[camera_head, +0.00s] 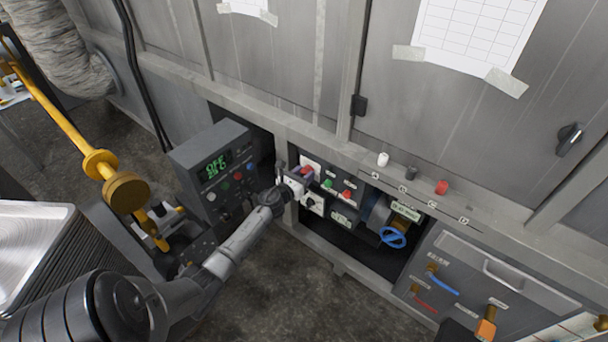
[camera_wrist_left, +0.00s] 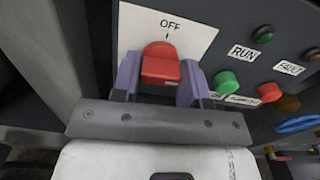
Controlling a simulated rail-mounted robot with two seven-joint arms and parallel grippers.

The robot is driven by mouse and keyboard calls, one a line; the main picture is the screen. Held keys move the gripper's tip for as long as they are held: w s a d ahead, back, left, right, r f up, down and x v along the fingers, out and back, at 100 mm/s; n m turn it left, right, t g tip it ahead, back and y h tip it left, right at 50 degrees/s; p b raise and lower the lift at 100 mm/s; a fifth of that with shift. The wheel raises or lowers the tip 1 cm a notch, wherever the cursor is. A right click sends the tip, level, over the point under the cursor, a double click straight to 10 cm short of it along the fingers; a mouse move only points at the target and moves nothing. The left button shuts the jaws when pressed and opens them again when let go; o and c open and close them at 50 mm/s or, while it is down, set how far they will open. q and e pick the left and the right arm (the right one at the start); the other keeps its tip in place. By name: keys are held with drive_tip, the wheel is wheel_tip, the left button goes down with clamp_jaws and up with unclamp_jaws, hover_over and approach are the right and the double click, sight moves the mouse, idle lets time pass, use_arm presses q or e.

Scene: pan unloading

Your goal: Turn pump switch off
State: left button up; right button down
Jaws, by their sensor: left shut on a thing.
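The pump switch is a red knob (camera_wrist_left: 160,62) on a white plate (camera_wrist_left: 193,22) marked "OFF", with a small arrow between the word and the knob. In the left wrist view the knob sits just under the arrow, between the two purple fingers of my left gripper (camera_wrist_left: 160,82). The gripper is shut on the knob. In the head view my left gripper (camera_head: 298,178) reaches the panel in the low opening of the grey cabinet, and a little of the red knob (camera_head: 307,170) shows. Other markings around the knob are hidden by the gripper. My right gripper is out of view.
Green (camera_wrist_left: 227,83) and red (camera_wrist_left: 269,92) buttons sit close right of the switch, below lamps labelled "RUN" and "FAULT". A blue valve wheel (camera_head: 393,237) is further right. A grey control box (camera_head: 212,170) with a green display stands left of my arm.

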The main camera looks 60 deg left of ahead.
use_arm(q)
drive_tip(key=n, duration=0.4)
drive_tip(key=shift+p, duration=0.3)
drive_tip(key=n+p, duration=0.1)
drive_tip(key=n, duration=0.2)
drive_tip(key=shift+r+n, duration=0.1)
drive_tip(key=shift+n, duration=0.3)
drive_tip(key=n+p, duration=0.1)
drive_tip(key=n, duration=0.2)
drive_tip(key=shift+n, duration=0.3)
drive_tip(key=n+p, duration=0.1)
drive_tip(key=n, duration=0.2)
drive_tip(key=shift+n+p, duration=0.5)
drive_tip(key=shift+n, duration=0.7)
drive_tip(key=o, duration=0.9)
